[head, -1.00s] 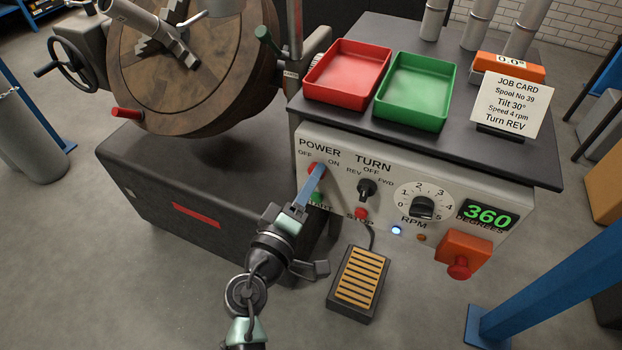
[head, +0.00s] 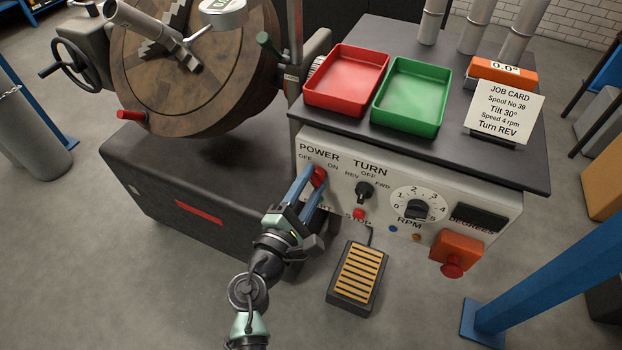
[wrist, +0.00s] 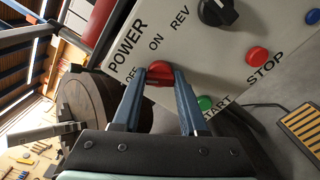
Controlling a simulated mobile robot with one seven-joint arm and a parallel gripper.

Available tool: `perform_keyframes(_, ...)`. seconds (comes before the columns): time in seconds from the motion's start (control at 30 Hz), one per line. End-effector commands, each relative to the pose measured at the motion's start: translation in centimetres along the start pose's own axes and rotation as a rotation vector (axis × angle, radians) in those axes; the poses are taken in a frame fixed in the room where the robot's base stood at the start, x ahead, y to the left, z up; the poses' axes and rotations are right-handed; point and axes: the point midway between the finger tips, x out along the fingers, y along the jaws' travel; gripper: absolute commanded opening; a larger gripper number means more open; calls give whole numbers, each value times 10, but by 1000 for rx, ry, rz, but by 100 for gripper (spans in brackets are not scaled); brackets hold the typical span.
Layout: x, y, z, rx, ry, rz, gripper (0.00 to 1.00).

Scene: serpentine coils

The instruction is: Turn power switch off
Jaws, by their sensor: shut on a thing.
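The red power switch (head: 319,176) is a knob on the white control panel (head: 460,196), under the word POWER with OFF to its left and ON to its right. My gripper (head: 312,184) is at the switch, its two blue fingers shut on it from either side. In the wrist view the red knob (wrist: 160,73) sits between the fingertips of my gripper (wrist: 160,82), close to the OFF label. The degrees display (head: 478,217) is dark. The blue lamp (head: 393,230) looks dull. The knob's exact pointing is partly hidden by my fingers.
The black TURN switch (head: 364,192) is right of my gripper, with the red STOP button (head: 359,214) below it. The green START button (wrist: 205,103) is just beside my fingers. A red emergency knob (head: 452,267) projects at the right. A foot pedal (head: 357,278) lies on the floor.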

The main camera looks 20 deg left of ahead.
Motion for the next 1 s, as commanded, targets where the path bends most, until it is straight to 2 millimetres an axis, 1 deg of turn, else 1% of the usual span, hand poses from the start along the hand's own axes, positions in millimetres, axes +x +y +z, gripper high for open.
perform_keyframes(0.2,0,0,0,-136,1,-2,0)
perform_keyframes(0.4,0,0,0,-212,1,-1,0)
perform_keyframes(0.63,0,-1,0,-246,1,-1,0)
perform_keyframes(1.0,0,-1,-1,-250,1,-1,0)
